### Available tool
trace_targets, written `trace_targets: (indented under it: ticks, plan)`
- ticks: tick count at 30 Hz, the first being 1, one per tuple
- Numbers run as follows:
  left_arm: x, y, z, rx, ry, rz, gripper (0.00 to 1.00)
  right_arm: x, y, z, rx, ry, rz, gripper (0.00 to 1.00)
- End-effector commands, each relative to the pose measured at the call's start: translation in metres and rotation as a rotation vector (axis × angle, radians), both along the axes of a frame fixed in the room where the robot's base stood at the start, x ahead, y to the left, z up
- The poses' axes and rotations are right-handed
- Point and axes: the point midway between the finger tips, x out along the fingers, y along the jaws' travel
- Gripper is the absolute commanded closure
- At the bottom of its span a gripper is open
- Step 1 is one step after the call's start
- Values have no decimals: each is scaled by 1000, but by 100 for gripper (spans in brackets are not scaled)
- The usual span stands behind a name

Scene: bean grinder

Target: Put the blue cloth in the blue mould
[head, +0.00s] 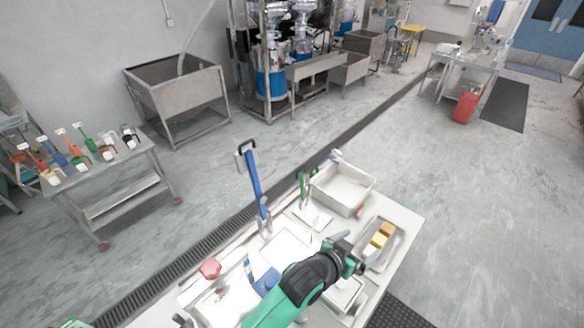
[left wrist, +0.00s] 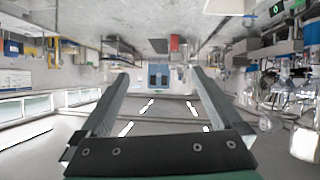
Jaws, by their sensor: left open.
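My left gripper (head: 362,251) is over the right part of the worktable, beside the tray with the yellow and orange pieces. In the left wrist view, its two fingers (left wrist: 160,95) are spread with nothing between them. A blue object (head: 265,281) lies on the table to the left of my green left arm, which partly hides it. I cannot tell whether it is the blue cloth or the blue mould. No other piece is clear enough to name as either one. My right gripper does not show.
A shallow tray (head: 398,232) holds yellow and orange pieces (head: 381,236). A pale rectangular bin (head: 344,187) stands at the table's far corner. A long blue-handled tool (head: 255,180) stands upright at the back edge. A red object (head: 210,268) is at the left. Open floor lies to the right.

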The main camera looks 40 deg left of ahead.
Motion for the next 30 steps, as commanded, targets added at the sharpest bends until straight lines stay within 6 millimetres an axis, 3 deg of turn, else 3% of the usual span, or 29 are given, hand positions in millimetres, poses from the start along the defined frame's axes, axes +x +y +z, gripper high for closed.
trace_targets:
  ticks: [1,5,6,9,12,15,18,30]
  plan:
    - [12,4,63,-8,-134,4,0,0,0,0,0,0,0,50]
    - [6,16,218,-13,-469,13,0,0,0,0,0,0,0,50]
    - [-5,21,264,-11,-574,18,0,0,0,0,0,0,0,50]
    - [-52,34,370,-5,-837,33,0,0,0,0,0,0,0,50]
    - [-109,44,447,5,-1063,49,0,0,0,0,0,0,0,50]
    - [-158,51,492,15,-1221,62,0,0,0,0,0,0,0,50]
    - [-185,53,511,21,-1300,70,0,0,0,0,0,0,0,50]
    - [-190,54,514,22,-1315,72,0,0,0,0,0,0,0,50]
